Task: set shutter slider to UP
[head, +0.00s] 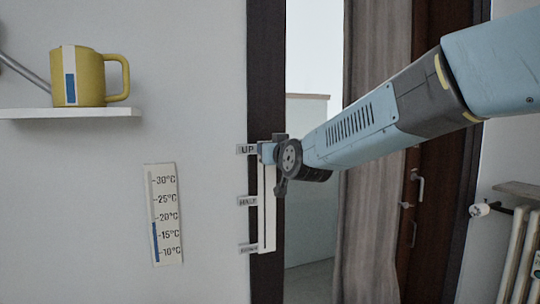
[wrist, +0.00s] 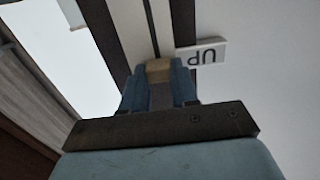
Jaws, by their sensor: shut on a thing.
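The shutter slider track (head: 266,215) is a white vertical strip on the dark window frame. Beside it are the labels UP (head: 247,149) at the top, a middle one (head: 246,201) that seems to read HALF, and a lowest one (head: 248,248) too blurred to read surely. My gripper (head: 266,152) is at the top of the track, level with UP. In the wrist view my gripper (wrist: 160,88) is shut on the tan slider knob (wrist: 159,70), with the UP label (wrist: 201,55) right beside it. The arm's end hides the knob in the head view.
A yellow mug (head: 89,78) stands on a small white shelf (head: 70,113) at the upper left. A thermometer card (head: 164,214) hangs on the wall left of the track. A grey-brown curtain (head: 372,220) hangs behind my arm, and a radiator (head: 520,255) is at the far right.

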